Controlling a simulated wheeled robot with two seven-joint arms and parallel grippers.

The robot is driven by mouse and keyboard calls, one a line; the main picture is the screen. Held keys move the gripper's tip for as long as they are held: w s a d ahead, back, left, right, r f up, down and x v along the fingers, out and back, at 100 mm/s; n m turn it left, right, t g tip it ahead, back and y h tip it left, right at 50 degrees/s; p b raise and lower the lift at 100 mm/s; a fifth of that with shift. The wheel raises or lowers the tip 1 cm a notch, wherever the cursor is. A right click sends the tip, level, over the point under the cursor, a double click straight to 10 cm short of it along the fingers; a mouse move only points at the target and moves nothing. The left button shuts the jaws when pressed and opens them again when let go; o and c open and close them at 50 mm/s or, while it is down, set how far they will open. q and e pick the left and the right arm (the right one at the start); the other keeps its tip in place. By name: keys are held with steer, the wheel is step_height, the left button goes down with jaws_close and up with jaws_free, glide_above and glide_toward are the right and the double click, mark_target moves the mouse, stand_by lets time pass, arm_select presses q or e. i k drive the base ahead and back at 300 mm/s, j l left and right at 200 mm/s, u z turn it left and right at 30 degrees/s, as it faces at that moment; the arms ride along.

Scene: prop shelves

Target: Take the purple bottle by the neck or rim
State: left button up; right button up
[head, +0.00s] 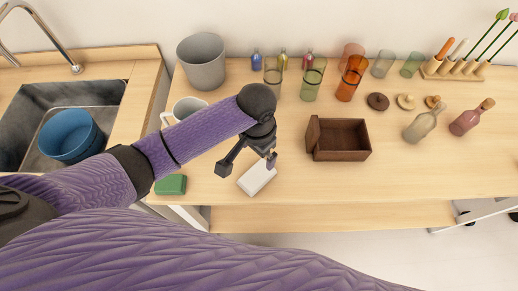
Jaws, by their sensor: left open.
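The bottle closest to purple is a mauve glass one with a cork-coloured top (466,122), at the right of the wooden counter. It looks upright, with its neck pointing up and right, fully in view. A small blue-violet bottle (256,61) stands at the back, so I cannot be certain which is called purple. My left gripper (247,166) is open with nothing held, over a white block (258,178) near the front edge. It is well to the left of the mauve bottle. My right gripper is not in view.
A grey-beige bottle (418,127) stands just left of the mauve one. An open brown box (340,154) lies between it and my left gripper. Coloured glasses (313,80), round lids (378,101) and a flower rack (456,71) are behind. The front right counter is clear.

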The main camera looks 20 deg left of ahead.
mark_target(468, 120)
steer(key=z, duration=1.25)
